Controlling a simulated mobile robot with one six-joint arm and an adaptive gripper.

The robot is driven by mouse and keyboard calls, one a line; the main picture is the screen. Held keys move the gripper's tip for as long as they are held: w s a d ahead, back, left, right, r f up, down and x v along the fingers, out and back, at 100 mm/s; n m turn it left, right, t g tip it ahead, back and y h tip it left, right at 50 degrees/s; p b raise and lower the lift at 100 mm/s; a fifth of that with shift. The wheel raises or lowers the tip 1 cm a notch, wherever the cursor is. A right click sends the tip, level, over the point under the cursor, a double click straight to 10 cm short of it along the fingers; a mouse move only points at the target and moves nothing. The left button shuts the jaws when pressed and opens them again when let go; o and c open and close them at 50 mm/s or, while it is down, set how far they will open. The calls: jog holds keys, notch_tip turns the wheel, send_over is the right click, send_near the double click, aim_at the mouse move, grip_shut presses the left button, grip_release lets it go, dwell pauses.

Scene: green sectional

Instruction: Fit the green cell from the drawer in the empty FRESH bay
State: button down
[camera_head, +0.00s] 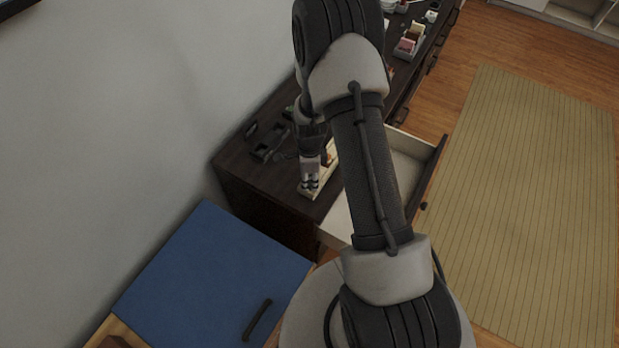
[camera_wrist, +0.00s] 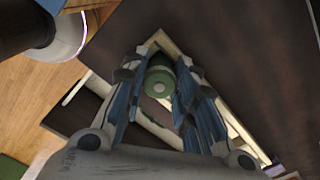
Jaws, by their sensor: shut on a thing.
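My gripper (camera_wrist: 160,86) is shut on the green cell (camera_wrist: 160,77), a short green cylinder with a paler round end, seen between the fingertips in the wrist view. Below it is a pale wooden tray (camera_wrist: 240,126), partly hidden by the fingers. In the head view the tray (camera_head: 326,180) lies on the dark cabinet top, with my gripper (camera_head: 313,136) just over it. The cell cannot be made out there. I cannot tell whether the cell touches the tray, and no FRESH label is readable. The drawer (camera_head: 405,160) stands open, partly behind my arm.
Dark items (camera_head: 268,142) lie on the cabinet top by the wall. A blue-topped unit (camera_head: 215,275) stands at lower left. Small containers (camera_head: 410,38) sit farther back. The striped mat (camera_head: 530,190) is clear.

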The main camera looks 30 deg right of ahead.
jog(key=shift+s+f+b, duration=0.3)
jog(key=shift+f+b, duration=0.15)
jog(key=shift+f, duration=0.15)
jog(key=c, duration=1.7)
grip_release()
jog(key=o, duration=0.4)
jog(key=shift+w+f, duration=0.1)
jog(key=shift+f, duration=0.05)
